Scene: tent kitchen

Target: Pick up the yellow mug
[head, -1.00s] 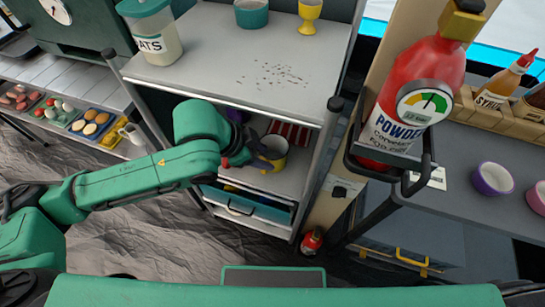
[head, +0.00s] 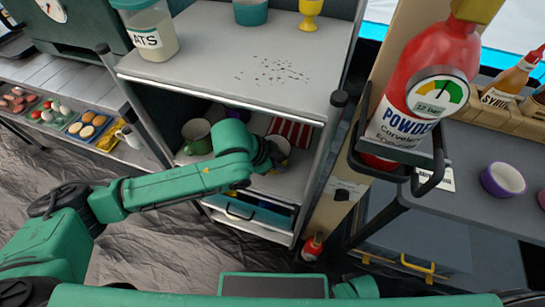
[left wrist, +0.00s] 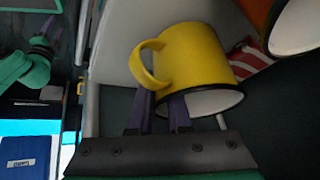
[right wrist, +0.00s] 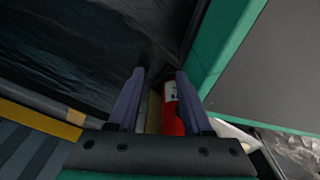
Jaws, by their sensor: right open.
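The yellow mug (left wrist: 195,60) fills the middle of the left wrist view, with its handle (left wrist: 147,65) to the left and its dark rim and pale inside toward my gripper. In the head view my left gripper (head: 272,152) is inside the shelf opening and hides most of the mug (head: 281,146). My left fingers (left wrist: 160,110) show a gap between them, right beside the handle and rim. Their tips are partly hidden, so I cannot tell whether they grip it. My right gripper (right wrist: 157,95) is open and empty, away from the shelf.
A green mug (head: 197,137) and a red-striped cloth (head: 291,131) are on the same shelf. The cart top (head: 220,75) is above and a blue drawer (head: 248,212) below. A red extinguisher-like bottle (head: 425,90) stands in a holder at right.

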